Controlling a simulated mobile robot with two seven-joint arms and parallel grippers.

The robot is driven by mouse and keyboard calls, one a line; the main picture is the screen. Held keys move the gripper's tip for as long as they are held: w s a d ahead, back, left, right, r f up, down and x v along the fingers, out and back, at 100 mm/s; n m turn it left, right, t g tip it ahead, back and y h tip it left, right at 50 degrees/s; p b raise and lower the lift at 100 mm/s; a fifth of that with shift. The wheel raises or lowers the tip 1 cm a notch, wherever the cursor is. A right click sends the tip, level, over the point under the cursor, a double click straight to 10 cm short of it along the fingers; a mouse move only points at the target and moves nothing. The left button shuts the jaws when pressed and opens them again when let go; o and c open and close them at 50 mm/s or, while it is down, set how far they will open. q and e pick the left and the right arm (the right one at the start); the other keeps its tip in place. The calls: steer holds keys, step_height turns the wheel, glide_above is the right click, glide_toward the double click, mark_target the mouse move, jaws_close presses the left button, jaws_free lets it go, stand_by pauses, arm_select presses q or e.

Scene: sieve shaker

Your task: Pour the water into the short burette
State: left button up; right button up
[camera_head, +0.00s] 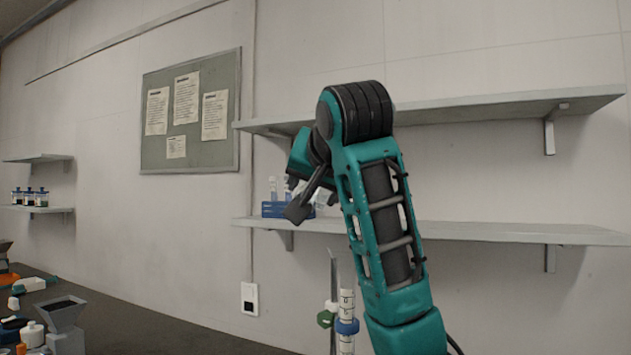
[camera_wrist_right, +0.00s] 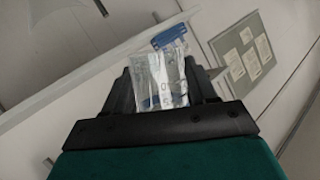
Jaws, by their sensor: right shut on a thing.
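My right gripper (camera_head: 306,198) is raised in front of the shelves in the head view, partly hidden by its own arm. It is shut on a clear glass vessel (camera_wrist_right: 160,80) with faint markings, held between the dark fingers in the right wrist view. The water level in it cannot be made out. Below and apart from it, at the bottom of the head view, stand a graduated tube with a blue collar (camera_head: 346,325) and a slim piece with a green collar (camera_head: 326,318). I cannot tell which is the short burette. My left gripper is out of view.
A blue rack with tubes (camera_head: 273,209) sits on the lower wall shelf (camera_head: 480,233), behind the right gripper. A grey hopper-like container (camera_head: 65,312) and several small bottles stand at the left of the dark bench (camera_head: 150,330). The bench middle is clear.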

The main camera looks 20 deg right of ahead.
mark_target(316, 207)
steer(key=shift+f, duration=0.5)
steer(key=shift+w+a+f+m, duration=0.1)
steer(key=shift+f+m, duration=0.3)
steer(key=shift+f, duration=0.2)
steer(key=shift+f+y, duration=0.3)
steer(key=shift+f, duration=0.2)
steer(key=shift+a+f+m, duration=0.1)
steer(key=shift+m, duration=0.2)
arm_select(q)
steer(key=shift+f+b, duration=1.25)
arm_select(e)
steer(key=shift+a+f+m+t+y, duration=0.1)
steer(key=shift+f+m+t+y, duration=0.1)
steer(key=shift+m+t+y, duration=0.5)
arm_select(q)
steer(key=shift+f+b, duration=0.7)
steer(key=shift+b, duration=0.05)
arm_select(e)
steer(key=shift+m, duration=0.6)
arm_select(q)
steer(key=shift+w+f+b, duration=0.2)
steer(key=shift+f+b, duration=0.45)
steer(key=shift+b, duration=0.05)
arm_select(e)
steer(key=shift+r+m+t+y, duration=0.1)
steer(key=shift+m+t+y, duration=0.25)
steer(key=shift+m, duration=0.35)
